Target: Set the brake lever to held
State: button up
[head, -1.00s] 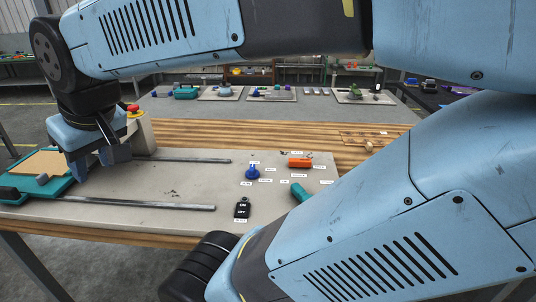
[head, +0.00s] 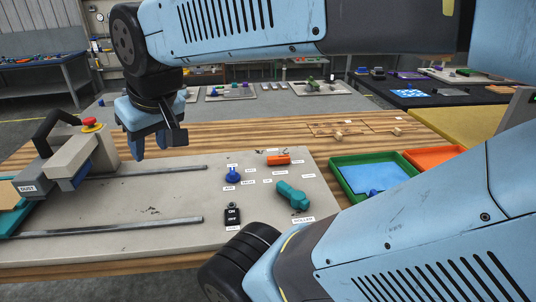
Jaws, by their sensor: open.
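My gripper (head: 150,148) hangs fingers down at the left in the head view, open and empty, above the grey panel (head: 130,222). On the panel's right half stand a teal lever handle (head: 292,195) lying slanted, an orange handle (head: 278,160), a blue knob (head: 233,176) and a black ON/OFF switch (head: 233,214). Small white labels surround them; most are too small to read, so I cannot tell surely which is the brake lever. The gripper is apart from all of these, to their left.
A grey housing with a red button (head: 91,125) and black handle stands left. Two metal rails (head: 120,227) cross the panel. A green tray (head: 348,180) and an orange tray (head: 440,158) lie right. My forearm covers the lower right. The wooden bench behind is mostly clear.

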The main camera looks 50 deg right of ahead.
aim_at(285, 159)
jog(key=u, duration=0.15)
jog(key=k, duration=0.15)
jog(key=z, duration=1.65)
jog(key=k, duration=0.85)
jog(key=z, duration=0.05)
jog(key=i, duration=0.85)
jog(key=u, duration=0.1)
